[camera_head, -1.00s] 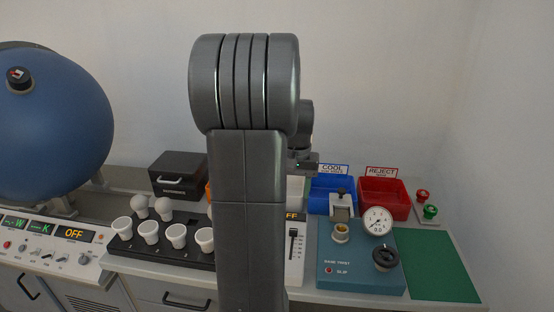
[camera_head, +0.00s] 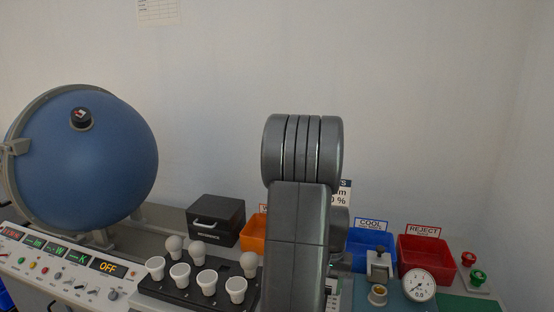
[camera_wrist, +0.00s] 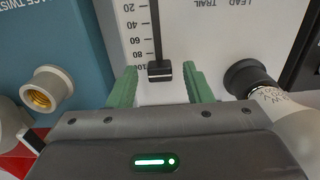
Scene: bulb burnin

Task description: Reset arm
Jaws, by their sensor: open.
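My gripper (camera_wrist: 158,88) shows in the wrist view with its two green fingers spread apart and nothing held between them. A black slider knob (camera_wrist: 159,70) on a white scale panel (camera_wrist: 185,50) lies between and beyond the fingertips in that picture; I cannot tell whether they touch it. In the head view my grey arm stands upright in the middle and hides the gripper and part of the bench.
Several bulbs (camera_head: 208,281) sit in a black rack at the front. A blue sphere (camera_head: 85,155) stands left. An orange bin (camera_head: 254,232), a blue bin (camera_head: 372,252) and a red bin (camera_head: 426,256) line the back. A gauge (camera_head: 419,285) stands front right.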

